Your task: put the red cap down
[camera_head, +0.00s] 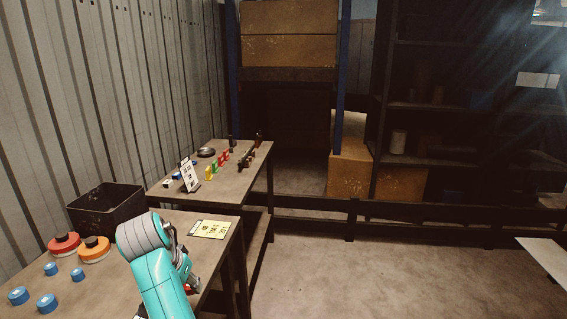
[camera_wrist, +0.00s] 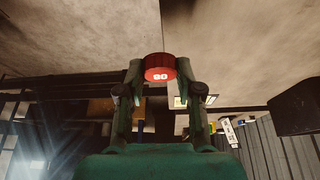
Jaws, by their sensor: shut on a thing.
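A red cap (camera_wrist: 160,68) with the white marking "90" on its side is held between the two fingers of my gripper (camera_wrist: 160,76) in the wrist view. The gripper is shut on it. The wrist picture appears upside down, with the table surface (camera_wrist: 100,30) at its top. I cannot tell whether the cap touches the table.
On the near table stand a red round piece (camera_head: 64,243), an orange one (camera_head: 94,247) and several small blue caps (camera_head: 47,302). A yellow card (camera_head: 209,229) lies near the right edge. A black bin (camera_head: 107,204) stands behind. A farther table (camera_head: 240,165) holds small coloured items.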

